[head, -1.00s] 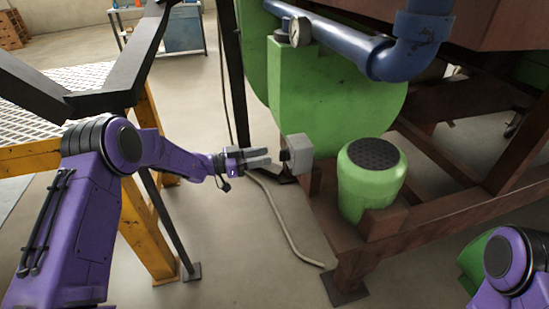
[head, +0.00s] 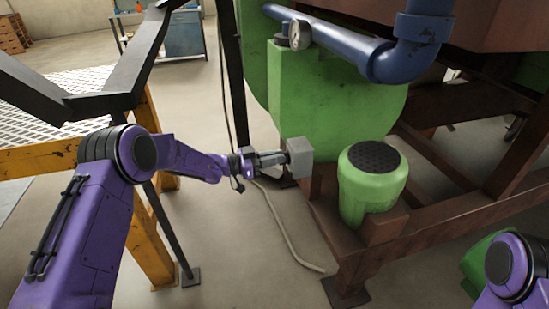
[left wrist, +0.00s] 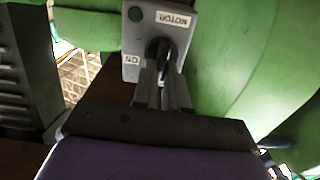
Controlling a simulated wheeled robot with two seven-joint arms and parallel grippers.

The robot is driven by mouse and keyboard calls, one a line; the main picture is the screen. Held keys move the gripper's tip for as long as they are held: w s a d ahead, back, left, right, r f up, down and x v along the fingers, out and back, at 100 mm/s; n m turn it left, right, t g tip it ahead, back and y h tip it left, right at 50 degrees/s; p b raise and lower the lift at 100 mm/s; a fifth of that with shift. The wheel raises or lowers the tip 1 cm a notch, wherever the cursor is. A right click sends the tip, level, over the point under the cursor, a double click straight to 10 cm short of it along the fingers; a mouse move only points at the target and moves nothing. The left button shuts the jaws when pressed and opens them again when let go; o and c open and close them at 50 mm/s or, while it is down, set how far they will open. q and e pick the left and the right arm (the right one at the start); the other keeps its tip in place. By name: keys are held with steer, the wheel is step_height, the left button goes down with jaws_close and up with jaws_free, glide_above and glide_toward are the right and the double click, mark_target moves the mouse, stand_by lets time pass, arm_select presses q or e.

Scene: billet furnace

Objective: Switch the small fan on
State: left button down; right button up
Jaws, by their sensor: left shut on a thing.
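The grey switch box (head: 300,155) is fixed beside the green fan housing (head: 325,105). The green motor (head: 368,190) with a black ribbed cap stands right of the box. My right gripper is out of view.
A blue pipe with a gauge (head: 300,34) runs above the fan housing. A rusty brown steel frame (head: 440,212) carries the motor. A yellow-legged platform (head: 150,235) stands at left. A hose (head: 283,228) lies on the open floor below my left gripper.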

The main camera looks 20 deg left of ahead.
arm_select(q)
steer(key=m+b, duration=0.1)
steer(key=m, duration=0.2)
steer(key=m+b, duration=0.2)
steer(key=m, duration=0.1)
steer(key=m+b, duration=0.2)
steer(key=m, duration=0.1)
steer(key=shift+s+d+f+m, duration=0.25)
steer(key=shift+s+f+m, duration=0.05)
steer(key=shift+s+f, duration=0.1)
steer(key=shift+m+b, duration=0.55)
steer(key=shift+m, duration=0.35)
steer(key=shift+r+m, duration=0.1)
steer(key=shift+m, duration=0.2)
steer(key=c, duration=1.2)
jaws_free()
steer(key=shift+o, duration=0.2)
